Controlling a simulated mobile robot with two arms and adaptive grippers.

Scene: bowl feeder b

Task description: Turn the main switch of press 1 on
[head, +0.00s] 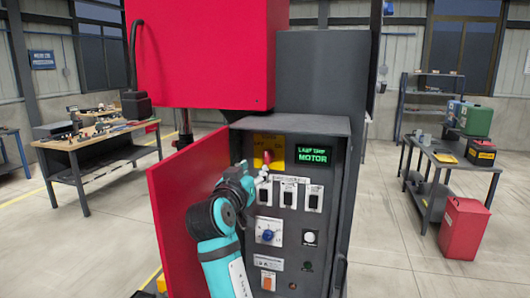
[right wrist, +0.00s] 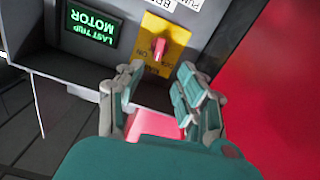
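The main switch is a red knob (head: 267,157) on a yellow plate (head: 258,147) at the upper left of the control panel. The right wrist view shows the knob (right wrist: 158,48) on its plate (right wrist: 178,38), just beyond my fingertips. My right gripper (head: 261,173) is just below the knob in the head view and hides part of the plate's lower edge. In the right wrist view its two fingers (right wrist: 160,78) are spread apart, with nothing held between them. The knob appears apart from the fingers. My left gripper is not in view.
The dark cabinet (head: 340,225) has an open red door (head: 175,205) on its left. A workbench (head: 95,145) stands left; a table (head: 455,165) stands right.

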